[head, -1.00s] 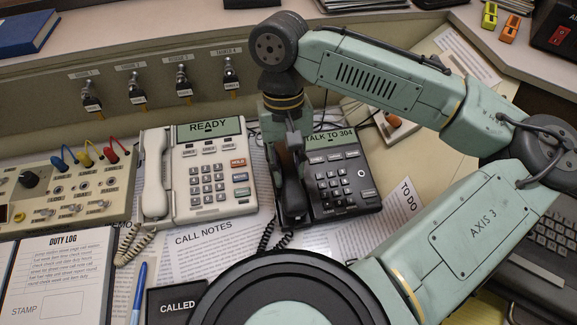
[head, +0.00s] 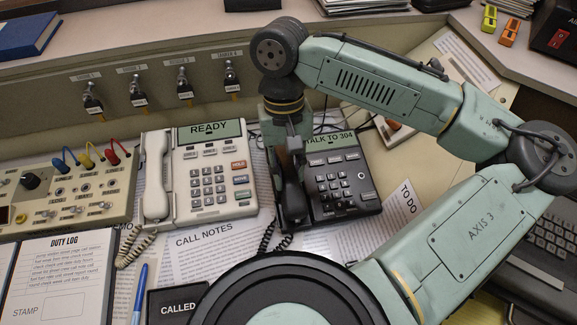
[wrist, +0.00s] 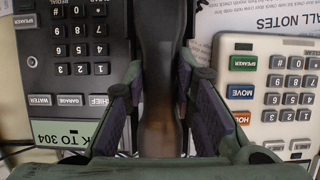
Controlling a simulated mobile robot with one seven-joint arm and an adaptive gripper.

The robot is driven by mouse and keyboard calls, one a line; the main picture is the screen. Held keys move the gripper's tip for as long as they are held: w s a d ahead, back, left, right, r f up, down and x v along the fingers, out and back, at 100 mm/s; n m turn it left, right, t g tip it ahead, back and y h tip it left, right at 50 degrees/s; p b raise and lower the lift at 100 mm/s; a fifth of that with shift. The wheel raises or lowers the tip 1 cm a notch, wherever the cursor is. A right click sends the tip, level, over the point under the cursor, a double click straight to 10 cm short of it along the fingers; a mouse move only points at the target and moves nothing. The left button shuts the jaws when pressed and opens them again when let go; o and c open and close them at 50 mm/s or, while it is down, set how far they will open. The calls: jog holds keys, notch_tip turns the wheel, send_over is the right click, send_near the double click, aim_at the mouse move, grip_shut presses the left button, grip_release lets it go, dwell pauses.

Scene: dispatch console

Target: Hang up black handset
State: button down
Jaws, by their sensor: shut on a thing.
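The black handset (head: 292,190) is at the left side of the black phone (head: 343,184), over its cradle side; I cannot tell whether it touches the cradle. Its curly cord hangs from the near end. My gripper (head: 292,155) is above it, shut on the handset. In the wrist view the handset (wrist: 159,80) runs lengthwise between the two finger pads of my gripper (wrist: 158,98). The black phone's screen reads "TALK TO 304", partly hidden by my arm in the head view.
A white phone (head: 211,175) with its handset (head: 155,178) resting on it stands close on the left, its screen reading "READY". A patch panel (head: 75,190) with coloured plugs is further left. Papers (head: 220,250) lie in front. My arm covers the right side.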

jog(key=shift+w+f+p, duration=0.1)
jog(key=shift+f+p, duration=0.2)
jog(key=shift+f, duration=0.45)
dwell(1.7)
jog(key=c, duration=1.2)
grip_release()
jog(key=shift+c, duration=0.2)
jog(key=o, duration=0.5)
jog(key=shift+r, duration=0.1)
jog(key=r+p, duration=0.4)
jog(key=shift+s+r+p, duration=0.25)
jog(key=shift+s+p, duration=0.1)
jog(key=shift+p, duration=0.05)
jog(key=shift+s+d+r, duration=0.1)
jog(key=shift+s+r, duration=0.1)
jog(key=shift+r, duration=0.95)
